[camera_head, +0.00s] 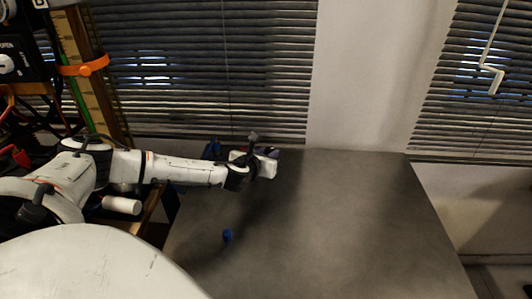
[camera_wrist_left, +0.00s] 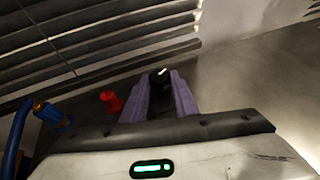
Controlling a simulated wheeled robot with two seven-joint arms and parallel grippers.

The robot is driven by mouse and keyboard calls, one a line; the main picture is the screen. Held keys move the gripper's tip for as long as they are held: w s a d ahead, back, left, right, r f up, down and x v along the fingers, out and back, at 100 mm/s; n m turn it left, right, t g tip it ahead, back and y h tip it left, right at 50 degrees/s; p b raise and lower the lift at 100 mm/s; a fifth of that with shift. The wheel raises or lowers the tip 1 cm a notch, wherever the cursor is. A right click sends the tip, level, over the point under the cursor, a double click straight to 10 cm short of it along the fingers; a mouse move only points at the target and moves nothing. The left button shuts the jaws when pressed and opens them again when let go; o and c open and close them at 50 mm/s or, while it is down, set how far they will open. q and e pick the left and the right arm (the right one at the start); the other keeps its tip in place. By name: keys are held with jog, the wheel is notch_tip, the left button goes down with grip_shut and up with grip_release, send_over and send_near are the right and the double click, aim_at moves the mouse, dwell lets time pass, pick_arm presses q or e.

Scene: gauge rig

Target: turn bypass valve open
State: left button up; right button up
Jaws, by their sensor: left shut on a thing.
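My left gripper (camera_head: 272,153) is at the far left edge of the grey table in the head view, its fingers mostly hidden behind its white body. In the left wrist view its two purple fingers (camera_wrist_left: 160,96) are shut on a black knob (camera_wrist_left: 160,78) with a white mark on top. I cannot tell from the picture how far the knob is turned, and no label shows beside it. My right gripper is in neither view.
A red knob-like part (camera_wrist_left: 111,101) and a blue fitting with a brass end (camera_wrist_left: 49,113) stand left of the fingers. A small blue object (camera_head: 227,235) is on the table (camera_head: 340,220), whose right side is clear. Window blinds (camera_head: 215,70) are behind.

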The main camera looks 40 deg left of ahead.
pick_arm(q)
jog(key=n+g+y, duration=0.2)
jog(key=n+y, duration=0.1)
jog(key=d+n+g+y, duration=0.1)
jog(key=shift+w+d+n, duration=0.1)
jog(key=shift+w+n, duration=0.2)
jog(key=shift+w, duration=0.05)
jog(key=n+g+y, duration=0.2)
jog(key=shift+w+d+f+n+g, duration=0.1)
jog(key=shift+w+d+n+g, duration=0.1)
jog(key=shift+w+n+g, duration=0.15)
jog(key=shift+w+f+n+g+y+b, duration=0.1)
jog(key=shift+w+n+g+y+b, duration=0.1)
jog(key=shift+n+g+y+b, duration=0.8)
jog(key=n+g+b, duration=0.2)
jog(key=g+b, duration=0.1)
jog(key=shift+w+n, duration=0.2)
jog(key=shift+n, duration=0.15)
jog(key=shift+r+g, duration=0.25)
jog(key=shift+a+r, duration=0.1)
jog(key=o, duration=1.1)
jog(key=shift+c, duration=0.2)
